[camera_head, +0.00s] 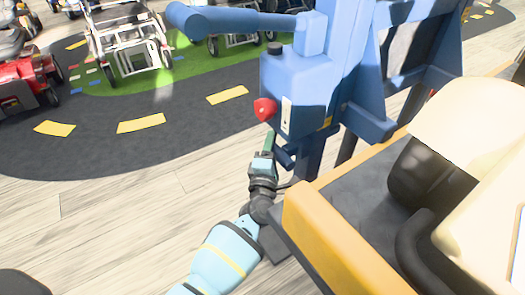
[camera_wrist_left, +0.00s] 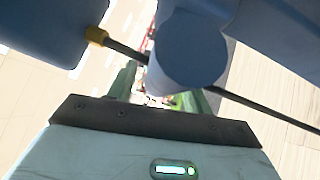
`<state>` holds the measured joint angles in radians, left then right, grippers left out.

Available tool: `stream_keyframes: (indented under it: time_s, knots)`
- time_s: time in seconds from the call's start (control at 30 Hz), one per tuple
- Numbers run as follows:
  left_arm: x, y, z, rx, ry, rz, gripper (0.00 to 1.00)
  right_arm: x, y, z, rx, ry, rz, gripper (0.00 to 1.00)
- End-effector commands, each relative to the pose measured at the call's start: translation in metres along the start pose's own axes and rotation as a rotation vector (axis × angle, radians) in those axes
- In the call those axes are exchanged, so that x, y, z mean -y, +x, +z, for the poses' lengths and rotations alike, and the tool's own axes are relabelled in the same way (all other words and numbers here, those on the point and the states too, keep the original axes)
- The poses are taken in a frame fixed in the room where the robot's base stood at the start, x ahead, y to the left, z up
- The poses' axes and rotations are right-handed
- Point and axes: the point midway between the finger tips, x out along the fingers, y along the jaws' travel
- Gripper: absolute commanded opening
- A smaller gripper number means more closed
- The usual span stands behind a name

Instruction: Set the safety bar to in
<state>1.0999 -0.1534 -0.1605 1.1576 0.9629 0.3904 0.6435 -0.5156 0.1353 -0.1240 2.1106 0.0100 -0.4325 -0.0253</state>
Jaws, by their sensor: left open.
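A blue machine post (camera_head: 300,95) stands in the middle of the head view. A long blue round bar (camera_head: 235,22) sticks out leftward from its top; it looks like the safety bar, though I cannot be sure. My left gripper (camera_head: 270,140) points up beside the post, just below a red knob (camera_head: 265,109) and left of a short blue cylinder (camera_head: 285,157). In the left wrist view, my open green fingers (camera_wrist_left: 163,92) lie either side of a round blue end (camera_wrist_left: 190,50), which partly hides them. I cannot tell whether they touch it. My right gripper is not in view.
A thin dark rod (camera_wrist_left: 245,100) with a yellow fitting (camera_wrist_left: 97,36) crosses the wrist view. A yellow-edged vehicle deck (camera_head: 335,245) with a cream seat (camera_head: 470,120) fills the right. Scooters (camera_head: 125,45) stand at the back left.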

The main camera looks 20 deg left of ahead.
Motion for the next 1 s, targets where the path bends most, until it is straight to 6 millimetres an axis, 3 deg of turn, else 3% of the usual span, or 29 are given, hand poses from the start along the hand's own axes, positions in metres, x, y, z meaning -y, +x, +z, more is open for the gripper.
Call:
stream_keyframes:
  time_s: [0.5,1.0]
  knots:
    - [-0.001,-0.067,0.0,0.001,0.0,0.0,0.5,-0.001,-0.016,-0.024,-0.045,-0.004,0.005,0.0]
    - [-0.001,-0.073,-0.001,0.001,-0.001,0.0,0.5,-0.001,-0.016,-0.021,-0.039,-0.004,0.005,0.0]
